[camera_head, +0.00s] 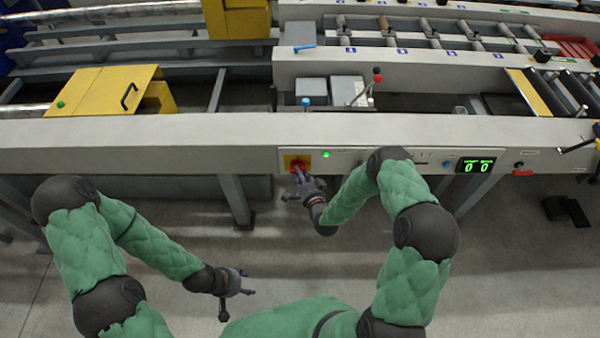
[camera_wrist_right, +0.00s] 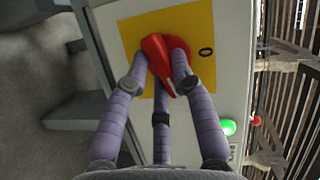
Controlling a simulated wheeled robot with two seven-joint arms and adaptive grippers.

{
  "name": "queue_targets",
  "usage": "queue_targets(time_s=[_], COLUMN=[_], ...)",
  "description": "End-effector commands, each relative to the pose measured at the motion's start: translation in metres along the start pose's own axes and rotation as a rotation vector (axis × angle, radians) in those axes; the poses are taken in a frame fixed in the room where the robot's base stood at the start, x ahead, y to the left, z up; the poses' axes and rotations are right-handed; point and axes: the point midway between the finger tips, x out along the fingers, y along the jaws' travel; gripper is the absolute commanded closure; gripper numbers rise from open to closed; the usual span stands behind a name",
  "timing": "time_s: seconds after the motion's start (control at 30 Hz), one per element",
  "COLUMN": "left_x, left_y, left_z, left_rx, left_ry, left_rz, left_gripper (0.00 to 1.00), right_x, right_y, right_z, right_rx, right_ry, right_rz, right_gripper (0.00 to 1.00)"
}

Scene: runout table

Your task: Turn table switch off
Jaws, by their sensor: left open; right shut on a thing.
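The table switch is a red rotary knob (camera_wrist_right: 163,62) on a yellow plate (camera_wrist_right: 205,25) with a "0" mark, set in the table's grey front panel. In the head view the yellow plate (camera_head: 290,159) sits left of a lit green lamp (camera_head: 326,155). My right gripper (camera_wrist_right: 158,66) is shut on the red knob, with fingers on both sides of it. In the head view my right gripper (camera_head: 301,176) covers part of the knob. My left gripper (camera_head: 236,295) is open and empty, low over the floor, away from the table.
The grey table front (camera_head: 130,145) runs across the view. To the right are a green digital display (camera_head: 477,166) showing zeros and a red-based switch (camera_head: 520,170). A lever with a red ball (camera_head: 377,76) and a yellow cover (camera_head: 105,92) stand on the table. The floor below is mostly open.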

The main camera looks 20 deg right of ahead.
Motion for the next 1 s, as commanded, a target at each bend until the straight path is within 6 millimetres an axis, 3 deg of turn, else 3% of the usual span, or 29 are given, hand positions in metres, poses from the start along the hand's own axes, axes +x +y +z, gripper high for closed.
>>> queue_targets(time_s=[1.0], left_x=[-0.025], left_y=[0.009], left_z=[0.001], left_rx=[0.000], left_ry=[0.000], left_rz=[0.000], left_gripper=[0.44], right_x=[-0.001], right_y=[-0.009], right_z=[0.001], right_rx=[-0.879], right_ry=[-0.002], right_rz=[0.366], right_gripper=[1.00])
